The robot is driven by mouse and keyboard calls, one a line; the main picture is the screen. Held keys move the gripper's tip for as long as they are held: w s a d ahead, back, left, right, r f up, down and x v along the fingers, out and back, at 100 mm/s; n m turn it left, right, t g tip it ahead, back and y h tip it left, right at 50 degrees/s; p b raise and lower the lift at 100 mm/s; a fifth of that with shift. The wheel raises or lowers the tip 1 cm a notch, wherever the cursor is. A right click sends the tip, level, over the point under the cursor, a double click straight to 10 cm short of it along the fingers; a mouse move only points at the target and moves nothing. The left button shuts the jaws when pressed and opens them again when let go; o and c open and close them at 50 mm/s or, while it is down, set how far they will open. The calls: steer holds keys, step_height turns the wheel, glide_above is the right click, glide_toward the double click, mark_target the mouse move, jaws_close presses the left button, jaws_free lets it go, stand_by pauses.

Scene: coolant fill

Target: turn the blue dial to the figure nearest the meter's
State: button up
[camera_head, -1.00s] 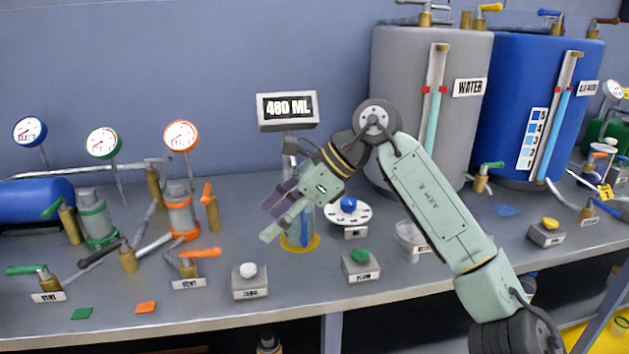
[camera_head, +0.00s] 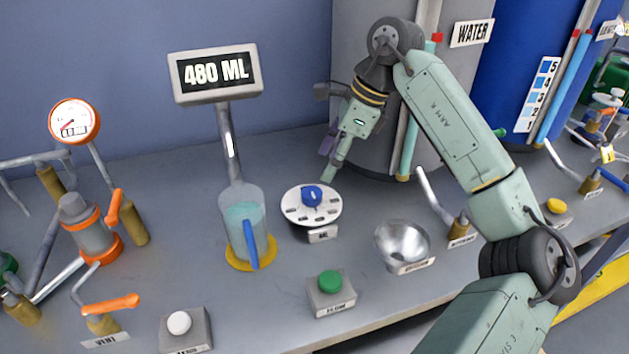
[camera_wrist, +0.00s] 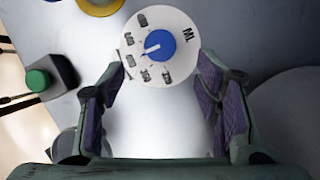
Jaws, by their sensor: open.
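The blue dial (camera_head: 312,195) sits on a round white plate (camera_head: 297,208) with figures around its rim. In the wrist view the dial (camera_wrist: 160,45) has a white pointer toward the left side of the plate; the figures are too blurred to read surely. The meter (camera_head: 215,73) reads 480 ML on a post behind a jug (camera_head: 243,222) of pale liquid. My gripper (camera_head: 328,172) is open and empty, to the right of the dial and above the bench. In the wrist view its fingers (camera_wrist: 165,105) are spread apart, with the dial beyond them, untouched.
A green button box (camera_head: 331,295) stands in front of the dial, and a metal bowl (camera_head: 402,245) to its right. A white button box (camera_head: 184,328) is at front left. The grey WATER tank (camera_head: 350,80) stands close behind my gripper.

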mark_target(313, 192)
steer(key=p+x, duration=0.2)
steer(key=x, duration=0.6)
steer(key=shift+a+f, duration=0.15)
steer(key=shift+f, duration=0.1)
steer(key=shift+c, duration=0.5)
steer(key=c, duration=1.1)
